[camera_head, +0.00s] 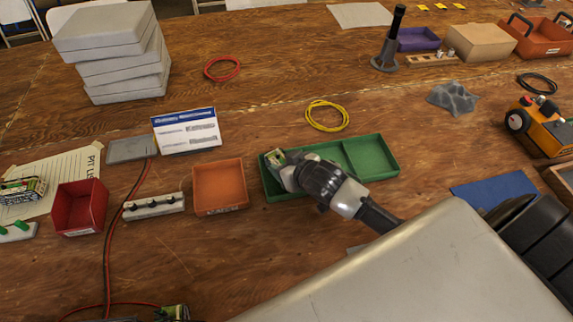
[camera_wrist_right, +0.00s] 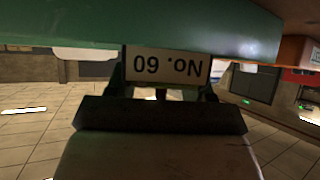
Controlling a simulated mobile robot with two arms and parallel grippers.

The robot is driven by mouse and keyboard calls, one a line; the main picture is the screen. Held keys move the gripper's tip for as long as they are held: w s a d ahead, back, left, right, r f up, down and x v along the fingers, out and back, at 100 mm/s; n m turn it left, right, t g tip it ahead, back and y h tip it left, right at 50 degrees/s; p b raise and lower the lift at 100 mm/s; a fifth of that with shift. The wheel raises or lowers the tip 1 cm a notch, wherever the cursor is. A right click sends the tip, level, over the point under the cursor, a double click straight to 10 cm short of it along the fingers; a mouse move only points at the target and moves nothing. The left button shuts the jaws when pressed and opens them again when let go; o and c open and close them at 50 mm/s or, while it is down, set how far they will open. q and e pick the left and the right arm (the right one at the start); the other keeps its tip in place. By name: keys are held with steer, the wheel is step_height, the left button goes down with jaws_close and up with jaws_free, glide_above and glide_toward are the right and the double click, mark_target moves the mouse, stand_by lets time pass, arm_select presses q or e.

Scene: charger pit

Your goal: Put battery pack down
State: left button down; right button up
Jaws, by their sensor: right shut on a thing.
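My right gripper (camera_head: 280,164) is at the left compartment of the green tray (camera_head: 372,173), its arm coming in from the lower right. It is shut on a battery pack (camera_head: 274,156), of which only a small green and pale end shows past the gripper. The tray's green wall (camera_wrist_right: 190,30) fills the top there. I cannot tell whether the pack touches the tray floor. My left gripper is not in view.
An orange bin (camera_head: 219,186) stands just left of the tray, with a white card (camera_head: 186,130) behind it. A red bin (camera_head: 79,207) is farther left. A yellow cable coil (camera_head: 327,116) lies behind the tray. The tray's right compartment is empty.

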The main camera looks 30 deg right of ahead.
steer(key=o, duration=1.4)
steer(key=shift+f, duration=0.1)
steer(key=shift+c, duration=0.2)
steer(key=v, duration=1.2)
steer(key=shift+p, duration=0.4)
steer(key=shift+s, duration=0.1)
